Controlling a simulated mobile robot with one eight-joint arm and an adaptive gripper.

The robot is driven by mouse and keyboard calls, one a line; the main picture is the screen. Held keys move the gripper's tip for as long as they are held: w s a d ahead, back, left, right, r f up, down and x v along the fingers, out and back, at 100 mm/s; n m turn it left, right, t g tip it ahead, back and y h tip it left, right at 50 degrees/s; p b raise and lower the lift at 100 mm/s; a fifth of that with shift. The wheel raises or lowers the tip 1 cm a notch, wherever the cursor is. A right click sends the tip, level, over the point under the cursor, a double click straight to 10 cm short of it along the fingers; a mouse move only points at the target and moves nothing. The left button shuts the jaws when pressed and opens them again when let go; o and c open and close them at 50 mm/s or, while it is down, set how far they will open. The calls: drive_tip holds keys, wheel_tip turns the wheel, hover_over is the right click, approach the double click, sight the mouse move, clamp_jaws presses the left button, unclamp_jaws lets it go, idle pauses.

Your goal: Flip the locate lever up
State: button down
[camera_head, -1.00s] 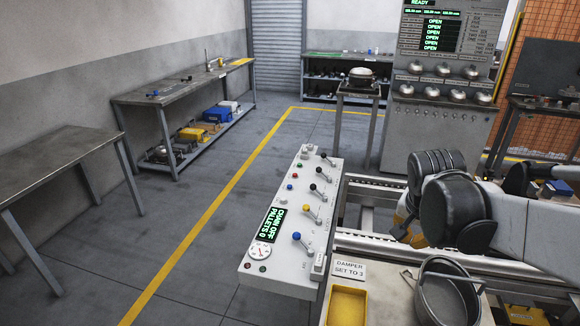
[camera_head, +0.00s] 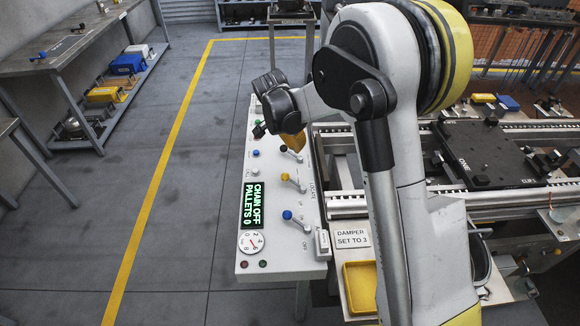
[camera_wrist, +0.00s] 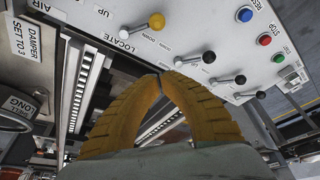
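The control panel (camera_head: 262,235) stands in the middle of the head view. I take the yellow-knobbed lever (camera_head: 286,177) for the locate lever, as the LOCATE label (camera_wrist: 130,40) is beside it in the wrist view. Its yellow knob (camera_wrist: 157,20) leans away from the panel's labelled edge, like the neighbouring knobs. My gripper (camera_head: 294,148) is over the panel near a black-knobbed lever, apart from the yellow knob. In the wrist view my gripper's yellow fingers (camera_wrist: 160,74) meet at the tips with nothing seen between them. The small up and down marks are hard to read.
A blue-knobbed lever (camera_head: 287,215) and black-knobbed levers (camera_wrist: 208,57) flank the yellow one closely. A yellow tray (camera_head: 360,285) and the damper sign (camera_head: 352,239) are at the panel's right. The conveyor (camera_head: 480,205) runs right. Floor left of the panel is clear.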

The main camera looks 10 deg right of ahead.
sight(292, 181)
drive_tip(key=b+x, duration=0.4)
drive_tip(key=x, duration=0.6)
drive_tip(key=shift+w+f, duration=0.1)
drive_tip(key=shift+f, duration=0.1)
drive_tip(key=s+a, duration=0.1)
drive_tip(key=s+a+b, duration=0.1)
drive_tip(key=a, duration=0.1)
drive_tip(key=shift+f, duration=0.2)
drive_tip(key=shift+s+a, duration=0.1)
drive_tip(key=shift+a, duration=0.1)
drive_tip(key=shift+a, duration=0.1)
drive_tip(key=shift+n, duration=0.3)
